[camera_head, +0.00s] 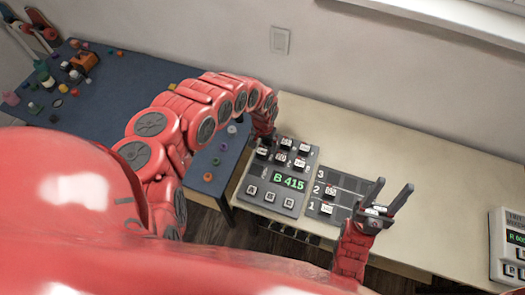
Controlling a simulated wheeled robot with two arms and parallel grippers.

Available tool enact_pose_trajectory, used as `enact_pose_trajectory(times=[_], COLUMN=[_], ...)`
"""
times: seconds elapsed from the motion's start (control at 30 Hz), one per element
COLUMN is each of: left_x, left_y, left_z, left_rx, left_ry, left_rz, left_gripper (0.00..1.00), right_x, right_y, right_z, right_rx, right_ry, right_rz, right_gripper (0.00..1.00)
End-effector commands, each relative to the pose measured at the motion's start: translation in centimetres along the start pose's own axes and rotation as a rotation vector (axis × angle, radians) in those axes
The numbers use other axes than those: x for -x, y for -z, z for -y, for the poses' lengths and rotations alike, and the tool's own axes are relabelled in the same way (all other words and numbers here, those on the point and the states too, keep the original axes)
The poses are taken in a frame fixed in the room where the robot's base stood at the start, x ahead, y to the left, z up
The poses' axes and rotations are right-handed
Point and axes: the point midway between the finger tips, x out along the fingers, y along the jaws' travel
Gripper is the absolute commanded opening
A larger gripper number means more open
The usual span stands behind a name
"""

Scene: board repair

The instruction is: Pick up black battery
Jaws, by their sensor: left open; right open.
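A grey board (262,190) with a green "B 415" display lies on the pale table. Several small dark blocks with white labels (304,147) sit on its upper part. More dark labelled blocks (328,208) sit in the numbered rack (345,186) to its right. Which block is the black battery I cannot tell at this size. My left gripper (265,137) is open, pointing down at the board's top left corner, its fingers mostly hidden by the wrist. My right gripper (389,197) is open and empty, fingers pointing up, right of the rack.
A second device (508,245) with a green display stands at the right edge. A blue table (120,110) at the left holds small coloured objects. The pale table (430,200) is clear between the rack and that device. A wall (330,70) runs behind.

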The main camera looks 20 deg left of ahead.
Motion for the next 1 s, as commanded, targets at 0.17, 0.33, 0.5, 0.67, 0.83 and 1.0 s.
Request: enact_pose_trajectory(times=[0.17,0.33,0.5,0.67,0.83,1.0], left_x=[-1.5,-2.2,-2.3,-2.2,-2.2,-2.2], left_y=[-0.1,-0.1,-0.1,-0.1,-0.1,-0.1], left_z=[-0.2,0.0,0.1,0.1,0.1,0.1], left_rx=[0.001,0.001,0.0,0.0,0.001,0.001], left_ry=[-0.004,0.0,0.001,0.001,0.001,0.001], left_rz=[0.003,0.003,0.002,0.002,0.003,0.002], left_gripper=[0.88,0.88,0.88,0.69,0.39,0.08], right_x=[-0.5,-0.6,-0.6,-0.6,-0.6,-0.6], right_y=[0.1,0.1,0.1,0.1,0.1,0.1], right_z=[0.0,0.0,0.0,0.0,0.0,0.0], right_rx=[0.0,0.0,0.0,0.0,0.0,0.0], right_ry=[0.0,0.0,0.0,0.0,0.0,0.0], right_rz=[0.0,0.0,0.0,0.0,0.0,0.0], right_gripper=[0.5,0.5,0.5,0.5,0.5,0.5])
